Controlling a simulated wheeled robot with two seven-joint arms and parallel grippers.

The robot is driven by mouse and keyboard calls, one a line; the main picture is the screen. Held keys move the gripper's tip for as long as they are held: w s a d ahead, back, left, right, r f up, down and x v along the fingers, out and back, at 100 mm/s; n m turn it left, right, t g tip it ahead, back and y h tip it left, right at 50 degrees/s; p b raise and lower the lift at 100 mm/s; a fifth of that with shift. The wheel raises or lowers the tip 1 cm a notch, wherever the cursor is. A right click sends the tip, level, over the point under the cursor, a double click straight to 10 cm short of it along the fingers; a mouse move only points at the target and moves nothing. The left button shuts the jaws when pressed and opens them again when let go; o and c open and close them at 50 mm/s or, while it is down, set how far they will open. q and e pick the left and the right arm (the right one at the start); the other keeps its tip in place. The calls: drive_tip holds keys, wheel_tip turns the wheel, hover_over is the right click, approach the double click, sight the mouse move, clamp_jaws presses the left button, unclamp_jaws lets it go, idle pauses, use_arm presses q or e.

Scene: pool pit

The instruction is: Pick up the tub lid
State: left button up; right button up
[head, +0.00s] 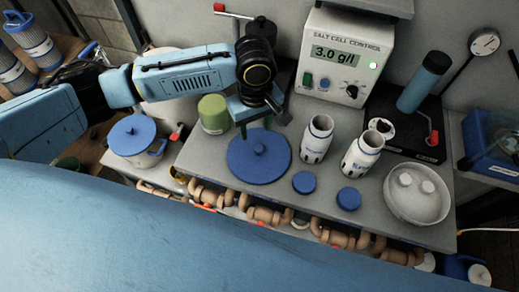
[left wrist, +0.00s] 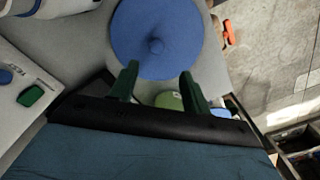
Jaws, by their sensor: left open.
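The tub lid (head: 250,166) is a round, flat blue disc with a small knob in its middle. It lies on the grey bench top in the head view, and it fills the top middle of the left wrist view (left wrist: 170,22). My left gripper (head: 259,122) is above the lid's far edge in the head view. In the left wrist view its two dark green fingers (left wrist: 158,72) are spread, with nothing between them, and point toward the lid and its knob. I cannot tell how high they are above it. My right gripper is not in view.
A green container (head: 213,113) stands left of my gripper. A blue-lidded pot (head: 136,136) is farther left. Two white bottles (head: 318,137), small blue caps (head: 304,182) and a bowl (head: 418,205) are to the right. The control box (head: 343,65) stands behind. Pipes (head: 270,214) line the front edge.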

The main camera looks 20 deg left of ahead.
sight(259, 148)
use_arm(q)
drive_tip(key=f, duration=0.9)
drive_tip(key=shift+w+d+f, duration=0.1)
drive_tip(key=shift+d+f, duration=0.15)
drive_tip(key=shift+d, duration=0.1)
drive_tip(key=c, duration=1)
drive_tip(key=shift+r, duration=0.1)
